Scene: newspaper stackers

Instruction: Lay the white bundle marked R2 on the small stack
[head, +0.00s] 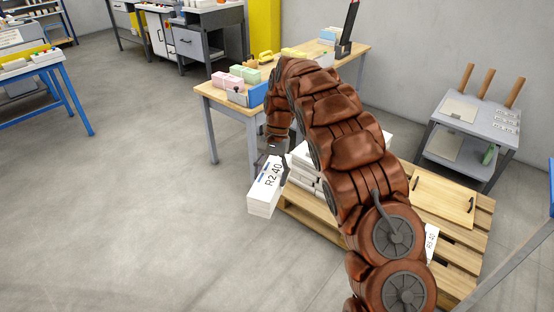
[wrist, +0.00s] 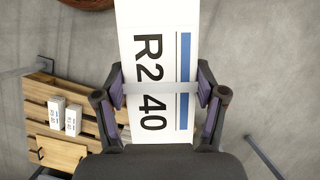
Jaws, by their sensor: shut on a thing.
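The white bundle marked R2 40 (head: 263,198) is in my gripper (head: 279,150), in the air off the left edge of the pallet in the head view. In the wrist view the bundle (wrist: 160,25) has a blue stripe and a pale band, with a finger of my gripper (wrist: 162,87) against each side. White stacks (head: 303,172) stand on the pallet, partly hidden by my arm. Another white piece with print (head: 431,241) shows right of my arm. The wrist view shows two small white stacks (wrist: 57,110) side by side. I cannot tell which is the small stack.
The wooden pallet (head: 470,262) bears a wooden board with handles (head: 443,196). A workbench (head: 222,97) with pink and green blocks stands behind. A grey cart (head: 468,128) stands at the right.

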